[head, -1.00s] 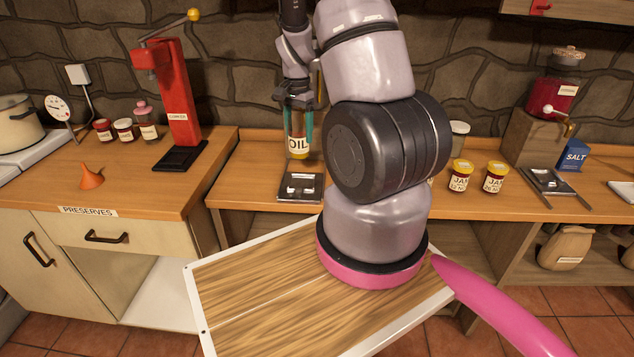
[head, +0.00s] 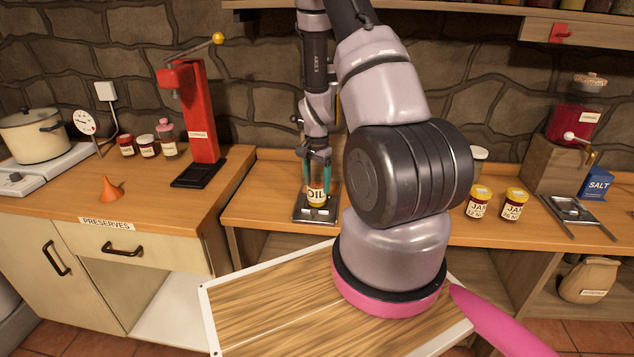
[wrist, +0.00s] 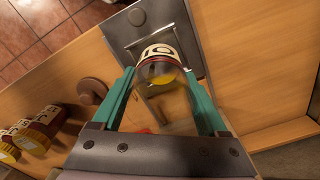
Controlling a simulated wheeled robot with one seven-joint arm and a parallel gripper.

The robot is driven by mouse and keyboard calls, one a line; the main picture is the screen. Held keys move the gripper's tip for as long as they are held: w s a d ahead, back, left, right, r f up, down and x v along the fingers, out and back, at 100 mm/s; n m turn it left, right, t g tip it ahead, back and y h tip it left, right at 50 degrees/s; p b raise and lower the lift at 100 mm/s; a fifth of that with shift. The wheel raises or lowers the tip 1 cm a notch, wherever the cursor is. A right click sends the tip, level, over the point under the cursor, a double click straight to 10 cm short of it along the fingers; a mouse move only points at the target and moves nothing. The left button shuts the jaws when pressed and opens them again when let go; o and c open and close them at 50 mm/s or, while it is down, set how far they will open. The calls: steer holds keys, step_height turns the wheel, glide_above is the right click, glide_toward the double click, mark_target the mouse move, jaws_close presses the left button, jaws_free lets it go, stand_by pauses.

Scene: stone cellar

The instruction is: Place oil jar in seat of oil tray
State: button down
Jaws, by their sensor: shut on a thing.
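The oil jar (head: 317,195) is a small glass jar with golden oil and a white "OIL" label. It is roughly upright between the teal fingers of my gripper (head: 317,168), which is shut on it. The oil tray (head: 299,210) is a dark metal plate with pale raised pieces near its front, on the wooden counter. The jar is over the tray in the head view; I cannot tell whether it touches. The jar (wrist: 160,62) also shows between the fingers in the wrist view, with the tray (wrist: 190,25) behind it. The jar hides part of the tray, including any seat under it.
A red corker press (head: 203,125) stands to the left, with an orange funnel (head: 111,190). Two jam jars (head: 478,203) stand to the right of my arm. Another metal tray (head: 572,210) and a salt box (head: 597,183) are farther right. A stone wall is behind.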

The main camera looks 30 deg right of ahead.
steer(key=shift+f, duration=0.15)
jaws_free()
steer(key=s+a+r+n+t, duration=0.1)
steer(key=s+a+r, duration=0.1)
steer(key=r, duration=0.8)
steer(key=s+a+r+n+t+y, duration=0.1)
steer(key=a+r, duration=0.2)
steer(key=r, duration=0.8)
steer(key=s+a+r+n+t, duration=0.2)
steer(key=r, duration=0.8)
steer(key=s+a+r+n+t+y, duration=0.1)
steer(key=s+a+r+n+t, duration=0.2)
steer(key=s+a+r, duration=0.3)
steer(key=s+r+n, duration=0.1)
steer(key=s+r, duration=0.4)
steer(key=s, duration=0.3)
steer(key=shift+s+a+r+n, duration=0.2)
steer(key=shift+s+r+n, duration=0.1)
steer(key=shift+s+r, duration=0.1)
steer(key=shift+w, duration=0.1)
